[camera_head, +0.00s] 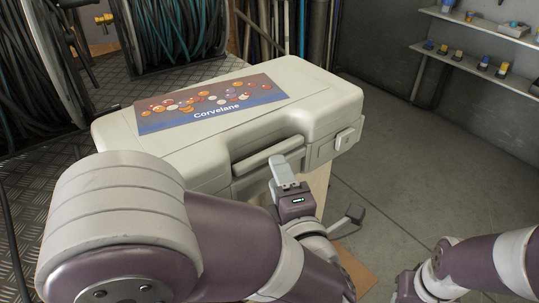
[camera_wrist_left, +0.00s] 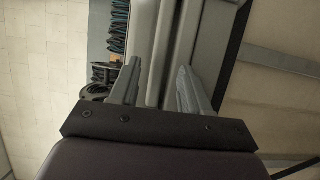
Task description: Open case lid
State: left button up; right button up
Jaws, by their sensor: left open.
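The off-white case (camera_head: 205,150) stands shut, with a printed "Corvelane" label (camera_head: 210,100) on its lid. Its handle (camera_head: 268,156) is on the front side, and a latch (camera_head: 343,138) shows near the right front corner. My left gripper (camera_head: 318,194) is open and empty just in front of the case, below and right of the handle. In the left wrist view, the two fingers (camera_wrist_left: 155,78) are apart, with the case's pale grey side (camera_wrist_left: 150,35) beyond them. I cannot tell whether a finger touches the case. My left arm hides part of the case's lower front.
Hose reels (camera_head: 175,30) with dark and teal hose stand behind and left on a checker-plate surface (camera_head: 110,85). Shelves (camera_head: 475,58) with small items are on the right wall. The floor (camera_head: 430,165) right of the case is clear. Part of my right arm shows at lower right.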

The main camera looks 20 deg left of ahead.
aim_at(270, 150)
pick_arm(q)
jog(key=b+x, duration=0.1)
jog(key=x, duration=0.6)
grip_shut()
jog(key=shift+r, duration=0.1)
